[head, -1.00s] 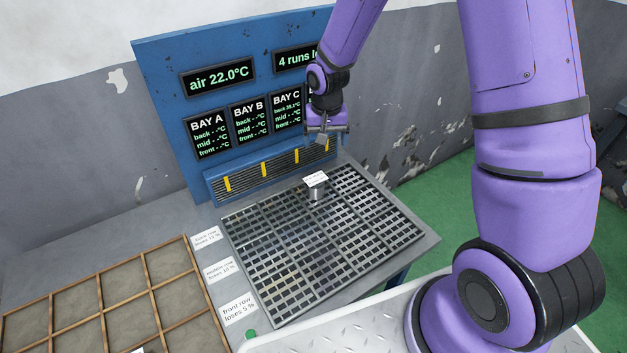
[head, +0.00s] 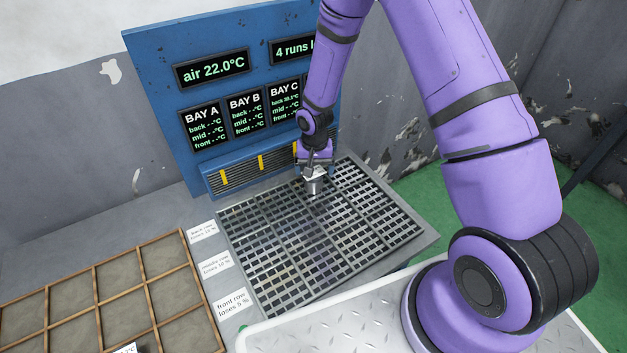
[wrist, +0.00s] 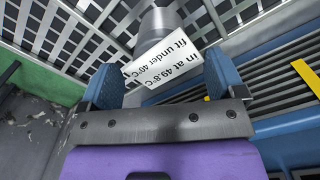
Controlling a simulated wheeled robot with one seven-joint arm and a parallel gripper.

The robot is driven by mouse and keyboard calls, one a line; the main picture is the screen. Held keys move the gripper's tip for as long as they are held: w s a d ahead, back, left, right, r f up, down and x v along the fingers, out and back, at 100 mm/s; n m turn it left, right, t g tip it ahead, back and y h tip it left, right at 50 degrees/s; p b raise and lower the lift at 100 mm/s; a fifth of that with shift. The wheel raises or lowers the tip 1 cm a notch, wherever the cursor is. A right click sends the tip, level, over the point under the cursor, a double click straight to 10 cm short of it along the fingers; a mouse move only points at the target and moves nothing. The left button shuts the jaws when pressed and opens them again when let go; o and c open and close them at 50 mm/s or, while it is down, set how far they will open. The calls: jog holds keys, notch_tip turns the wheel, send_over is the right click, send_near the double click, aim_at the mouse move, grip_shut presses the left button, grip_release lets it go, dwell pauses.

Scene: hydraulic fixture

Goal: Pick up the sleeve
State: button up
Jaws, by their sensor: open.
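The sleeve (head: 314,187) is a small grey metal cylinder standing upright on the metal grate, toward its back. In the wrist view the sleeve (wrist: 158,24) carries a white paper tag (wrist: 172,62) with "fit under 40°C" and "in at 49.8°C" printed on it. My gripper (head: 316,170) is right at the top of the sleeve in the head view. In the wrist view my gripper (wrist: 160,82) is open, with its blue-padded fingers on either side of the tag. The sleeve's body lies just beyond the fingertips. Whether a finger touches the tag is unclear.
The slatted grate (head: 270,250) is otherwise bare. A blue panel (head: 160,80) with temperature displays and a vent stands behind it. Row-label cards (head: 232,301) lie along the grate's left edge. A wooden divided tray (head: 148,310) is at the lower left.

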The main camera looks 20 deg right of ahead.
aim_at(314, 185)
notch_tip(314, 185, down, 5)
jog(key=shift+a+r, duration=0.1)
jog(key=shift+a, duration=0.05)
jog(key=shift+c, duration=0.5)
jog(key=c, duration=1.2)
